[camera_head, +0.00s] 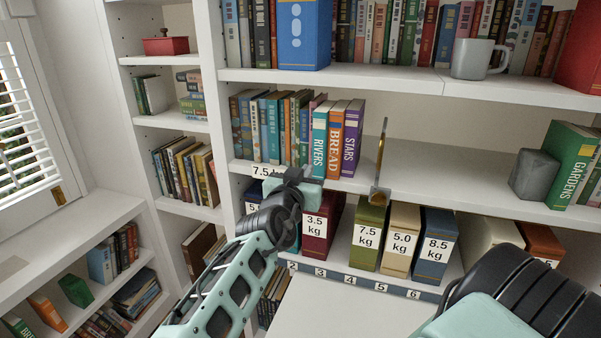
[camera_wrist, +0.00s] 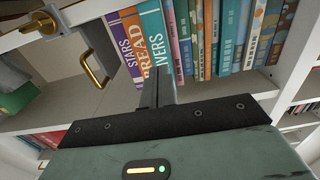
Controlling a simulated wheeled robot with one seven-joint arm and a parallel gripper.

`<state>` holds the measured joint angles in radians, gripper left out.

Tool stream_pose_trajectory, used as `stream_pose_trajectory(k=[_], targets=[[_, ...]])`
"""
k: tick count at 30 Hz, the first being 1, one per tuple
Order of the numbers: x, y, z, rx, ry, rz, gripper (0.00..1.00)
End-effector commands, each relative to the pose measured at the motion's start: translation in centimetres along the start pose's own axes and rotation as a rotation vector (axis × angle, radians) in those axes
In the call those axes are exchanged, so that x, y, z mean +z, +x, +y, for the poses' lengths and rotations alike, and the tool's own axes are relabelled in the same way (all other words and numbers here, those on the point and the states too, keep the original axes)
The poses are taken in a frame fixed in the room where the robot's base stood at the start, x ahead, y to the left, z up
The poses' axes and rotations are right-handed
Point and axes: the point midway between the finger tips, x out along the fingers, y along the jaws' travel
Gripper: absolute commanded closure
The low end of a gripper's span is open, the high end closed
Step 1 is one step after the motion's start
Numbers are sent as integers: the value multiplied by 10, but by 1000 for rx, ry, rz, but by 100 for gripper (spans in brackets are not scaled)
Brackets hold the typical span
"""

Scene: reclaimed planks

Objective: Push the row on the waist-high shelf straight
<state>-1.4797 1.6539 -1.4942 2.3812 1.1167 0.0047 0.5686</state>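On the middle shelf (camera_head: 420,180) a row of upright books stands at the left. The teal RIVERS book (camera_head: 319,138), orange BREAD book (camera_head: 335,140) and purple STARS book (camera_head: 352,140) stand at its right end, closer to the front edge than the slim books (camera_head: 270,125) left of them. In the wrist view, upside down, the RIVERS (camera_wrist: 152,30), BREAD (camera_wrist: 146,45) and STARS (camera_wrist: 124,45) spines show. My gripper (camera_head: 310,183) is in front of the row, below the RIVERS spine. Its fingers (camera_wrist: 157,88) look shut with nothing between them; contact is unclear.
A thin upright plate with brass (camera_head: 380,165) stands right of STARS, with a gap between. A grey block (camera_head: 535,175) and the GARDENS book (camera_head: 570,165) stand further right. A grey mug (camera_head: 475,58) stands above.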

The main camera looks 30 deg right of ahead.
Motion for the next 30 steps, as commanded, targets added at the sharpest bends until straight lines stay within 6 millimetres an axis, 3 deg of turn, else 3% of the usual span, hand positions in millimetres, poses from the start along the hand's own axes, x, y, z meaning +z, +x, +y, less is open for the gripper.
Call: stream_pose_trajectory(k=[13,30], targets=[[-3,51,1,4,-3,-3,100],[1,59,1,2,-2,-4,100]])
